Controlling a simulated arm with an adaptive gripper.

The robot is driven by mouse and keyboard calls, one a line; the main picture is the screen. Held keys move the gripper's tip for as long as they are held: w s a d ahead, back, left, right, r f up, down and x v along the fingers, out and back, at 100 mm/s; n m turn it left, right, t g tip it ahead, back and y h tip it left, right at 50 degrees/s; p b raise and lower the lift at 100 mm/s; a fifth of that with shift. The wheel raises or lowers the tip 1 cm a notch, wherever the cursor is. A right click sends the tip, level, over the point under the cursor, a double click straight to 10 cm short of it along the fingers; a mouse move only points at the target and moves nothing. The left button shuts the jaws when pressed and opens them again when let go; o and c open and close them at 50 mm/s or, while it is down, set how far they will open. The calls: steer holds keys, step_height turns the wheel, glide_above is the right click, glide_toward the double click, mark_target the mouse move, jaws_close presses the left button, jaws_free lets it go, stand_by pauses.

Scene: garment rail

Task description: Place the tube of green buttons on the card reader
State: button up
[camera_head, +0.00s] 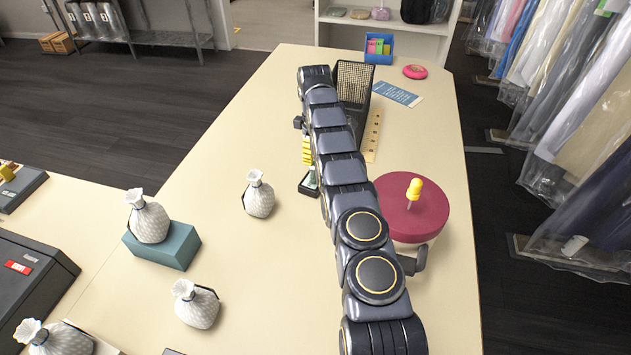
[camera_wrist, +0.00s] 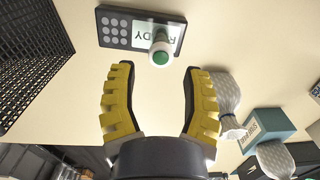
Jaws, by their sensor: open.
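The card reader (camera_wrist: 116,32) is a dark slab with round keys and a pale display at the top of the wrist view. The tube of green buttons (camera_wrist: 161,52), pale with a green end, stands on the reader over part of its display, as far as this view shows. My gripper (camera_wrist: 158,70) is open, its yellow fingers on either side just short of the tube, with gaps and no contact seen. In the head view my arm hides much of this; the reader (camera_head: 307,187), the tube (camera_head: 312,178) and a yellow finger (camera_head: 307,150) show at its left.
A mesh bin (camera_head: 354,82) and a ruler (camera_head: 373,137) lie beyond my arm. A red cushion (camera_head: 400,190) with a yellow-handled tool is at the right.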

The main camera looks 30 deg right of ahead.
steer(key=s+a+r+m+g, duration=0.1)
steer(key=s+a+r+m, duration=0.1)
steer(key=s+a+r, duration=0.65)
steer(key=s+a+r+m, duration=0.2)
steer(key=s+a+r, duration=0.4)
steer(key=r, duration=0.5)
steer(key=s+a+m, duration=0.1)
steer(key=s+a, duration=0.3)
steer(key=s, duration=1)
steer(key=s+a+m, duration=0.2)
steer(key=s+a, duration=0.3)
steer(key=s, duration=0.9)
steer(key=shift+s+a+f, duration=0.15)
steer(key=shift+s+a, duration=0.05)
steer(key=shift+s, duration=0.1)
